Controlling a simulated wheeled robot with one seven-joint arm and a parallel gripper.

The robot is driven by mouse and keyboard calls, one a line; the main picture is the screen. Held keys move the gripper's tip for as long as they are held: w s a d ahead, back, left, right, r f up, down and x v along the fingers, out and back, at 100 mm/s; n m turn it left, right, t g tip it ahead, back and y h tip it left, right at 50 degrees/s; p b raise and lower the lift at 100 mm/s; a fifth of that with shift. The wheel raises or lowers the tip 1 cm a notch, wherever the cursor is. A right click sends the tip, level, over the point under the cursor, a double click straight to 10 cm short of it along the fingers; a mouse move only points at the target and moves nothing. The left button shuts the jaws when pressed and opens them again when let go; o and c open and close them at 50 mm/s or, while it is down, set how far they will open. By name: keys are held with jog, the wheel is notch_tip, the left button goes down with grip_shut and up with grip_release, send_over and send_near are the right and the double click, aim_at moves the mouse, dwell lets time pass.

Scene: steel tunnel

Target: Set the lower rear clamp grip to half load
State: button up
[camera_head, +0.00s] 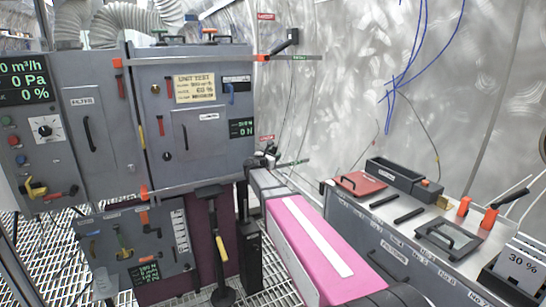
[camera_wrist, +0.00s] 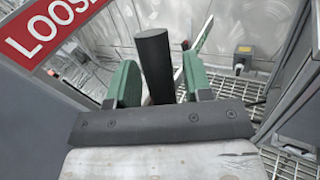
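The lower rear clamp is at the right end of the lower grey bar (camera_head: 205,182) across the grey cabinet in the head view. My gripper (camera_head: 268,158) is at that end, small and partly hidden by my arm. In the wrist view a black cylindrical grip (camera_wrist: 155,62) stands between the two green fingers of my gripper (camera_wrist: 160,85). The left finger is very close to it and a narrow gap seems to show at the right finger. Contact is unclear. A red sign (camera_wrist: 48,28) reading "LOOS", cut off, is at upper left.
The upper rear clamp with a black grip (camera_head: 291,37) is above, on the upper bar. A cabinet display (camera_head: 241,128) appears to read 0 N. A grey bench (camera_head: 400,235) with a red case (camera_head: 360,183) and black tools is to the right. The floor is metal grating (camera_head: 270,265).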

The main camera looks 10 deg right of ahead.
grip_shut()
jog(key=shift+d, duration=0.1)
jog(key=shift+w+d+f+m+g+y, duration=0.2)
jog(key=shift+d+m+g+y, duration=0.2)
jog(key=shift+d+g+y, duration=0.15)
jog(key=shift+w+d+f+m+g+y, duration=0.3)
jog(key=shift+d+f+m+g+y, duration=0.35)
jog(key=shift+d+f+g+y, duration=0.35)
jog(key=shift+w+d+f+m+g+y, duration=0.25)
jog(key=shift+d+f+m+g+y, duration=0.35)
jog(key=shift+f+y, duration=0.4)
jog(key=shift+r, duration=0.15)
